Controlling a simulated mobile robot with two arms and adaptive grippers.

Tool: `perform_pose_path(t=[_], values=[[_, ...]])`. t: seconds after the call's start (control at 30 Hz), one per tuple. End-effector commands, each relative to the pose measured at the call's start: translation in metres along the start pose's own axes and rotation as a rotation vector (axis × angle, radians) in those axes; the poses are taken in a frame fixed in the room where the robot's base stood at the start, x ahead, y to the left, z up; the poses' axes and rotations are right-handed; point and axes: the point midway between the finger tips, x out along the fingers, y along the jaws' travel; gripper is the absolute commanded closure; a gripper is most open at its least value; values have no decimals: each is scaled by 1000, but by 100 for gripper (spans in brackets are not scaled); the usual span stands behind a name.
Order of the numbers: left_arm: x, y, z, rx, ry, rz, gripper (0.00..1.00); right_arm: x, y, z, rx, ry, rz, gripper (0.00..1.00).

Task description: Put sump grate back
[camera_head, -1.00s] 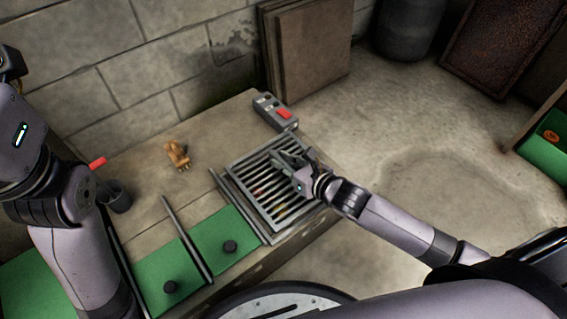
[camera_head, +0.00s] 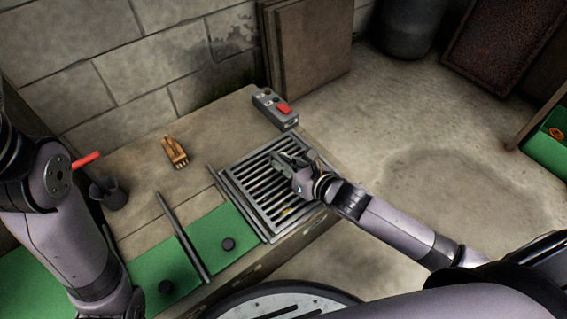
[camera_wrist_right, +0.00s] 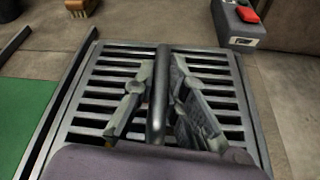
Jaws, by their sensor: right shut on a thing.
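The sump grate (camera_head: 237,185) is a grey slatted metal panel at the front right end of the concrete ledge. Some coloured bits show through its slats. My right gripper (camera_head: 286,166) is over the grate's middle. In the right wrist view, my right gripper (camera_wrist_right: 158,100) is shut on the raised bar handle (camera_wrist_right: 161,66) of the grate (camera_wrist_right: 105,68). The grate looks about level with the ledge; I cannot tell whether it is fully seated. My left arm comes in at the left edge of the head view, but its gripper is out of the picture.
A grey control box (camera_head: 276,108) with a red button stands just behind the grate. A brush (camera_head: 175,152), a dark cup (camera_head: 108,193) and a red-handled item (camera_head: 86,160) are on the ledge's left. Green mats (camera_head: 221,232), dark bars and black knobs lie left of the grate. Boards (camera_head: 310,50) lean behind.

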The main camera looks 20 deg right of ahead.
Motion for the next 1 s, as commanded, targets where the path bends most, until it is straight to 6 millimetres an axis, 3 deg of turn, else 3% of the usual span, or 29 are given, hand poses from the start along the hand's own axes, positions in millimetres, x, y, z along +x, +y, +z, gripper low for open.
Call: perform_pose_path(t=[0.03, 0.07, 0.4, 0.77, 1.0], values=[[0, 0, 0, 0, 0, 0, 60, 0, 0, 1, -1, -5, 2, 100], [0, 0, 0, 0, 1, 0, 60, 0, 0, 2, -1, -5, 2, 86], [1, 0, -1, 0, 3, 1, 60, 0, 0, 0, -1, -2, 0, 64], [1, 0, -1, 1, 5, 1, 60, -4, -1, -3, -1, 4, -2, 64], [1, 0, -1, 1, 4, 1, 60, -47, -1, -4, -3, 6, -1, 64]])
